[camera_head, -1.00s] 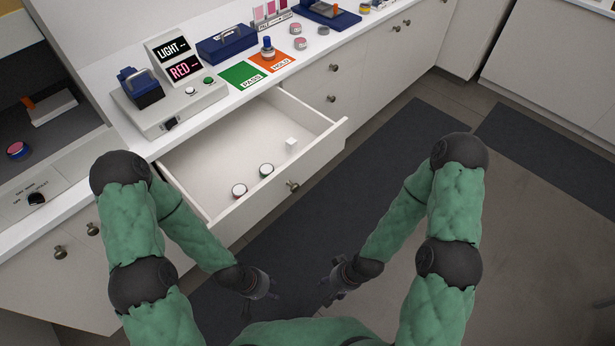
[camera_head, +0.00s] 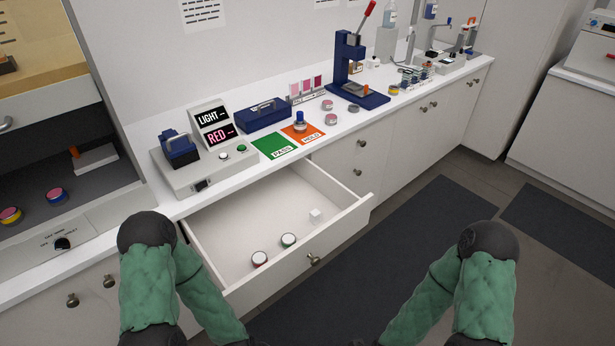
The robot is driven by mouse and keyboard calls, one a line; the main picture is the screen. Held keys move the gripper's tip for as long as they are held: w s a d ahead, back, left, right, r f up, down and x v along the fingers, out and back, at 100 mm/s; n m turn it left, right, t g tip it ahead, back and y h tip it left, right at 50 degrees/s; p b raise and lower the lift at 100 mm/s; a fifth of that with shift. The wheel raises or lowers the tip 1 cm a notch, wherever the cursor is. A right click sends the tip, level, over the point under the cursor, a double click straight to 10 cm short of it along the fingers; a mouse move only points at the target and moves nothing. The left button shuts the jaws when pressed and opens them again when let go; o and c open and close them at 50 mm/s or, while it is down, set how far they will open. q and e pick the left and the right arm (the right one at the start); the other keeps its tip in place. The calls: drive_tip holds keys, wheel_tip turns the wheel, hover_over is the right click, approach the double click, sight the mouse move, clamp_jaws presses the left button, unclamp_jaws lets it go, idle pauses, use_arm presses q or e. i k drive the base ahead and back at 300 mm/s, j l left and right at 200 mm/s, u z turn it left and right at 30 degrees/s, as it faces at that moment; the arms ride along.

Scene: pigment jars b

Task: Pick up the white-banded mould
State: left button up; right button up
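I cannot tell for certain which item is the white-banded mould. In the open drawer (camera_head: 225,222) lie a round white-topped piece with a dark red side (camera_head: 260,259), one with a green side (camera_head: 288,240), and a small white block (camera_head: 316,215). On the counter are pink-topped round pieces with pale sides, one near the shade cards (camera_head: 331,118) and one behind it (camera_head: 327,104). A blue-knobbed piece (camera_head: 300,125) stands on the orange HOLD card (camera_head: 314,138). Both my grippers are below the picture's edge.
The drawer juts out between my arms and the counter. A green PASS card (camera_head: 269,145), a LIGHT/RED display box (camera_head: 216,126), a blue case (camera_head: 263,115) and a blue press (camera_head: 352,70) stand on the counter.

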sight(298, 128)
drive_tip(key=i+l+z, duration=0.1)
drive_tip(key=z, duration=0.4)
drive_tip(key=i+l+z, duration=0.15)
drive_tip(key=z, duration=0.35)
drive_tip(key=i+z, duration=0.15)
drive_tip(key=z, duration=0.3)
drive_tip(key=i+u, duration=0.2)
drive_tip(key=i, duration=0.35)
drive_tip(key=i+l+u, duration=0.2)
drive_tip(key=i, duration=0.35)
drive_tip(key=i+l+u, duration=0.2)
drive_tip(key=i, duration=0.35)
drive_tip(key=i+j+u, duration=0.1)
drive_tip(key=u, duration=0.35)
drive_tip(key=i+u, duration=0.3)
drive_tip(key=u, duration=0.15)
drive_tip(key=i+l+u, duration=0.15)
drive_tip(key=u, duration=0.3)
drive_tip(key=i+l+u, duration=0.15)
drive_tip(key=u, duration=0.3)
drive_tip(key=i+l, duration=0.05)
drive_tip(key=i, duration=0.05)
